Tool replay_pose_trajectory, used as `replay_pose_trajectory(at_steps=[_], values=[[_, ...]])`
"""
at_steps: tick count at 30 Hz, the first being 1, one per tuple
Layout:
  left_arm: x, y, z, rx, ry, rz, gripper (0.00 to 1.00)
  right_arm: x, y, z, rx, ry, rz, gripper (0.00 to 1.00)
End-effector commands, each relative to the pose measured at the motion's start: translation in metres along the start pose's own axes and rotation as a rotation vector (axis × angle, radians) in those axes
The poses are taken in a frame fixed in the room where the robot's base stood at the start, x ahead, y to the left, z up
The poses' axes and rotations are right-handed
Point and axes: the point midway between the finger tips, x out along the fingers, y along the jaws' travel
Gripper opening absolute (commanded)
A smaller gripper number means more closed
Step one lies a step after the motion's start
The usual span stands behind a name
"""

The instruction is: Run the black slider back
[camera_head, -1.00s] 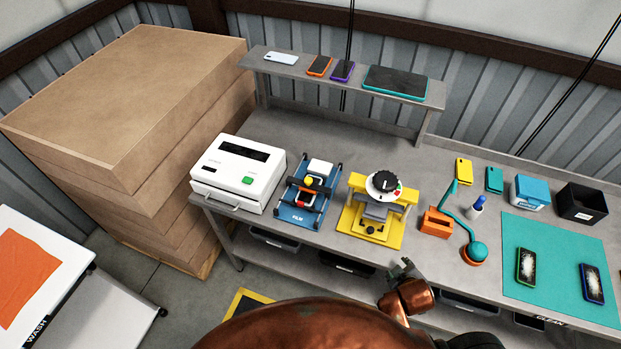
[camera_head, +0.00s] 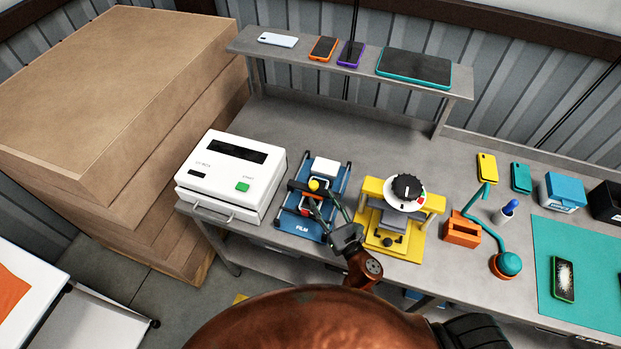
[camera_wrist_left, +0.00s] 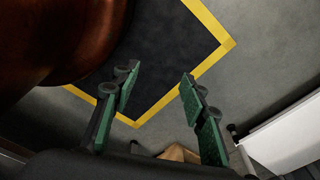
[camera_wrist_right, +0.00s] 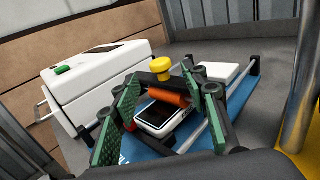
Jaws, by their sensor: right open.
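The blue film jig (camera_head: 302,229) stands on the bench with two rails. Its black slider (camera_head: 297,187) spans the rails and carries a yellow knob (camera_head: 314,185). In the right wrist view the yellow knob (camera_wrist_right: 160,76) rises above an orange roller (camera_wrist_right: 166,98), with a white phone with a dark screen (camera_wrist_right: 155,117) below. My right gripper (camera_head: 326,206) is open at the jig's front right, fingers pointing toward the slider. In its wrist view the fingers flank the phone and roller; contact is not clear. My left gripper (camera_wrist_left: 158,76) is open and empty above the floor.
A white machine (camera_head: 233,175) with a green button stands left of the jig. A yellow press (camera_head: 404,213) with a dial stands close on the right. A raised shelf (camera_head: 350,68) with phones runs behind. An orange holder (camera_head: 461,230) is farther right.

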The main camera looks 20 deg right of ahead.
Motion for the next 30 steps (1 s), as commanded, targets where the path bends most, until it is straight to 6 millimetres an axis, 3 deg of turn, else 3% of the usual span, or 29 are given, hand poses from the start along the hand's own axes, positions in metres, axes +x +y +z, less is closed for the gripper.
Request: replay_pose_trajectory(at_steps=[3, 9, 12, 17, 24, 27, 30], values=[[-0.003, 0.001, 0.004, -0.001, -0.004, 0.001, 0.40, 0.011, 0.001, 0.002, -0.017, -0.005, 0.004, 0.41], [-0.013, 0.004, 0.043, -0.011, -0.052, 0.004, 0.40, 0.041, -0.003, 0.004, -0.014, -0.005, -0.004, 0.41], [-0.015, 0.004, 0.050, -0.012, -0.060, 0.003, 0.40, 0.055, -0.003, 0.003, -0.013, -0.004, -0.005, 0.41], [-0.016, 0.002, 0.040, -0.009, -0.049, 0.002, 0.40, 0.070, -0.004, 0.002, -0.013, -0.003, -0.005, 0.41], [-0.014, -0.001, 0.009, -0.003, -0.009, -0.001, 0.40, 0.074, -0.003, 0.001, -0.012, -0.002, -0.004, 0.41], [-0.014, -0.001, 0.008, -0.003, -0.007, -0.001, 0.40, 0.074, -0.003, 0.001, -0.012, -0.002, -0.003, 0.41], [-0.014, 0.000, 0.013, -0.004, -0.014, -0.001, 0.40, 0.074, -0.002, 0.001, -0.012, -0.002, -0.003, 0.34]])
